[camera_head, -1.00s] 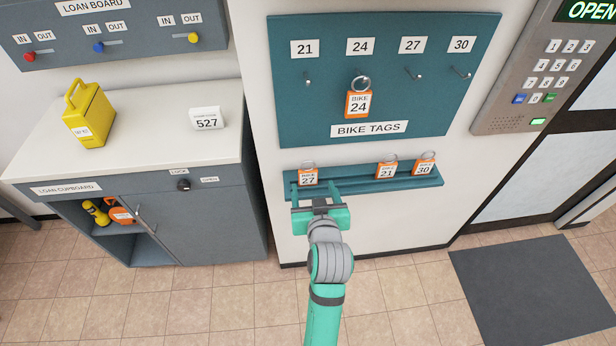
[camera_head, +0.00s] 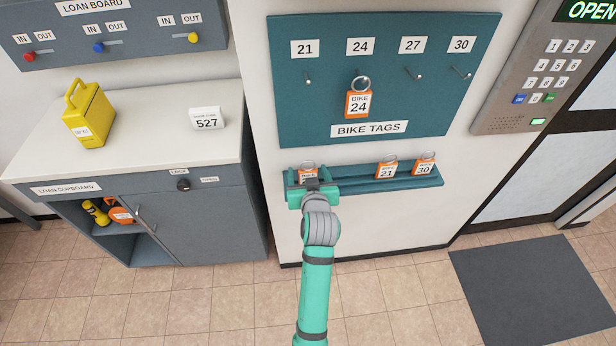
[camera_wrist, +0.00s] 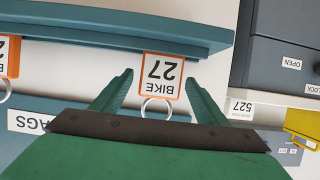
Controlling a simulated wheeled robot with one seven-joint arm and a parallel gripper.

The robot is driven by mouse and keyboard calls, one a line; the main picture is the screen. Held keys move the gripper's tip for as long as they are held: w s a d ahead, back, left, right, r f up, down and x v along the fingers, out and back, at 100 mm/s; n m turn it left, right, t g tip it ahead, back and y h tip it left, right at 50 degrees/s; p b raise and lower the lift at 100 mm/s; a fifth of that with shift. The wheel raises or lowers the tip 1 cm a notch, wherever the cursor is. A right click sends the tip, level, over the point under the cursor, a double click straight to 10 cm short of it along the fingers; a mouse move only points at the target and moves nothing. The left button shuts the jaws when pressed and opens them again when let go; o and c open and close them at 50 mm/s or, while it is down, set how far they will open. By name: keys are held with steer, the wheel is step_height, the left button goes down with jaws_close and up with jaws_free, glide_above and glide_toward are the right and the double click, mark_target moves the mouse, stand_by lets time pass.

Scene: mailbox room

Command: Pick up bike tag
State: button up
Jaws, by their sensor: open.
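The orange-framed bike tag 27 (camera_wrist: 162,75) stands on the teal ledge at its left end. In the head view the tag (camera_head: 308,170) is largely hidden by my gripper (camera_head: 312,185). In the wrist view my gripper (camera_wrist: 158,88) is open, with one finger on each side of the tag and its metal ring; small gaps show between fingers and tag. Bike tag 21 (camera_head: 387,169) and bike tag 30 (camera_head: 424,166) stand farther right on the ledge (camera_head: 360,184). Bike tag 24 (camera_head: 359,103) hangs from its hook on the board.
The teal bike tag board (camera_head: 330,90) is on the wall above; hooks 21, 27 and 30 are bare. A counter (camera_head: 150,140) with a yellow case (camera_head: 90,115) and a 527 card (camera_head: 207,118) stands left. A keypad (camera_head: 535,75) is at right.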

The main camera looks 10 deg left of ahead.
steer(key=c, duration=1.1)
steer(key=shift+c, duration=0.2)
steer(key=shift+r, duration=0.1)
